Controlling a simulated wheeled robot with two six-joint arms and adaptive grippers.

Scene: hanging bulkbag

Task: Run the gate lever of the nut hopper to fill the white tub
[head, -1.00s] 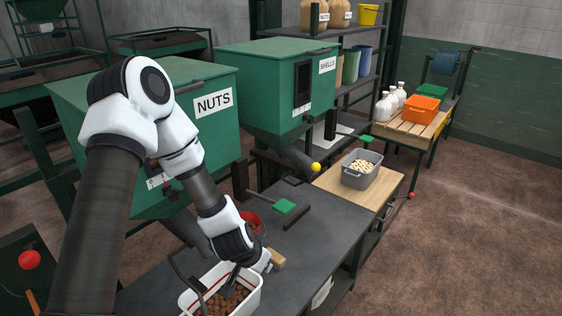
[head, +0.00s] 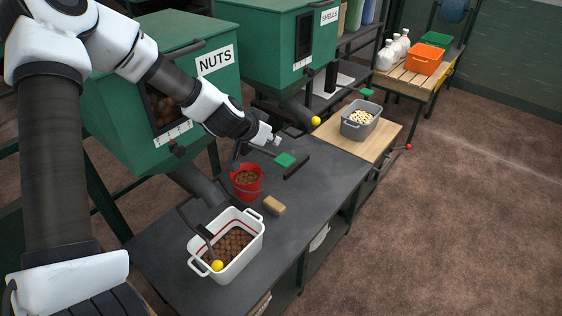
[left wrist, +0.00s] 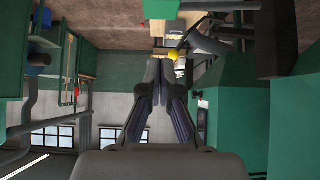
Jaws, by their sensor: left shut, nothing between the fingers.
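The green nut hopper (head: 150,125) has a NUTS sign and a window with brown nuts behind it. Its spout comes down behind the white tub (head: 254,247), which stands on the dark bench and holds a bed of brown nuts. The gate lever is a dark rod ending in a yellow ball (head: 217,265), which overlaps the tub's near side in the picture. My left gripper (head: 276,142) is shut and empty, above the bench beyond the tub and away from that lever. Its closed fingers (left wrist: 154,88) show in the left wrist view. My right gripper is not in view.
A red bucket (head: 247,187) of nuts and a tan block (head: 274,206) stand beyond the tub. A green plate (head: 285,160) is near my left gripper. The shell hopper (head: 265,45) has its own yellow ball (head: 316,121). A grey tub (head: 358,129) sits farther right.

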